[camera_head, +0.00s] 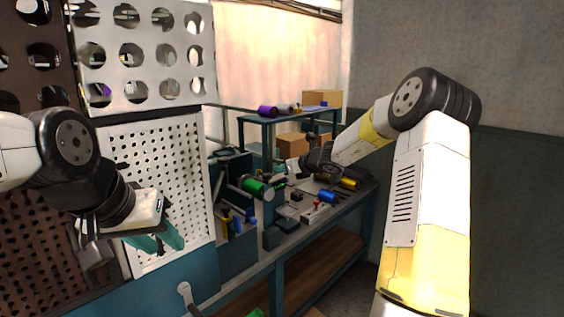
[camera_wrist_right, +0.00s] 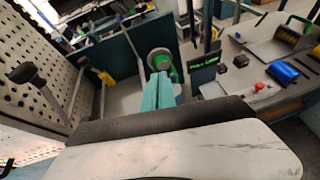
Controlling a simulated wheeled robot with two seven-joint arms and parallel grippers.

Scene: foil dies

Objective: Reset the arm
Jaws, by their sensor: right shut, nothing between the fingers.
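My right arm reaches over the workbench in the head view, its dark wrist (camera_head: 322,158) above the bench's far part. In the right wrist view the teal fingers of my right gripper (camera_wrist_right: 158,90) lie together, shut with nothing between them. A green roll (camera_wrist_right: 160,60) shows just beyond their tips; I cannot tell the distance. My left gripper (camera_head: 160,241) hangs at the left in front of the white pegboard, its teal fingers apart and empty.
The workbench (camera_head: 330,218) carries a green roll (camera_head: 257,188), a blue cylinder (camera_head: 328,196), a yellow cylinder (camera_head: 349,183) and a red-knobbed device (camera_head: 317,205). A white pegboard (camera_head: 190,165) stands at left. A raised shelf behind holds a purple roll (camera_head: 267,111) and a cardboard box (camera_head: 322,98).

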